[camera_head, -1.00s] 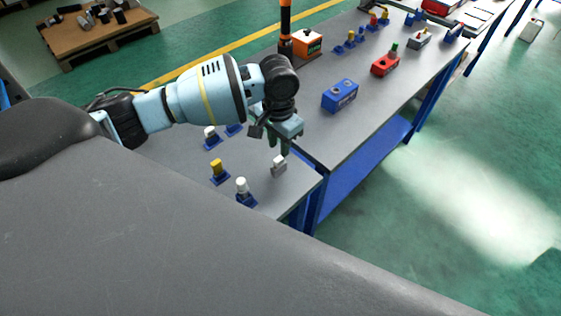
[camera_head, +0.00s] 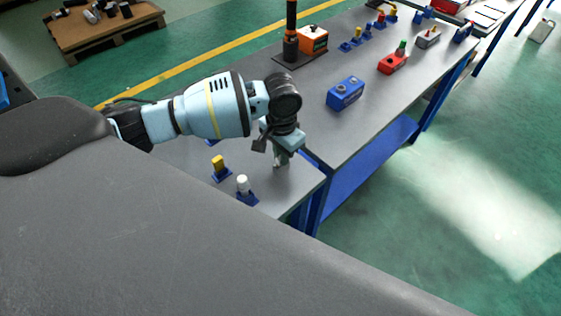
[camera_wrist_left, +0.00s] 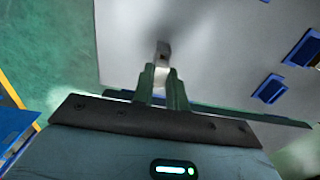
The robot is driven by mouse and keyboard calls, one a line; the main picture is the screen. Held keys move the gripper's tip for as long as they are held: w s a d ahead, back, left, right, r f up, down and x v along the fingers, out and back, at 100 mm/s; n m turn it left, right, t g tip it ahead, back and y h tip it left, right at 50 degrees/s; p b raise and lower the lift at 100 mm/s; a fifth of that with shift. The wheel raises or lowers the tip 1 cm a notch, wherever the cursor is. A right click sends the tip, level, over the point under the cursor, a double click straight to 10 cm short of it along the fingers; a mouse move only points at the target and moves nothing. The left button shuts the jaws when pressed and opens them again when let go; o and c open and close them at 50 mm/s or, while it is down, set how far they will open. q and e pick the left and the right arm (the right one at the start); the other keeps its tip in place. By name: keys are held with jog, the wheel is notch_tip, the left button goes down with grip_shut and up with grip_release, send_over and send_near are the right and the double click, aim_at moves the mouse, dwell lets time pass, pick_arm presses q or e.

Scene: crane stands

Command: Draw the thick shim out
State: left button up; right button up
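My left gripper (camera_head: 281,160) points down over the near bench in the head view. It is at a small pale grey block near the bench's right edge, and it hides most of that block. In the left wrist view, the two green fingers (camera_wrist_left: 163,88) stand a little apart. No piece can be surely told as the thick shim. My right gripper is not in view.
A yellow-topped piece (camera_head: 219,166) and a white-topped piece (camera_head: 243,185) stand on blue bases close by, left of the gripper.

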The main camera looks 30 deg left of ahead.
pick_arm(q)
grip_shut()
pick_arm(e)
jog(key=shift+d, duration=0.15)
pick_arm(q)
jog(key=shift+r, duration=0.15)
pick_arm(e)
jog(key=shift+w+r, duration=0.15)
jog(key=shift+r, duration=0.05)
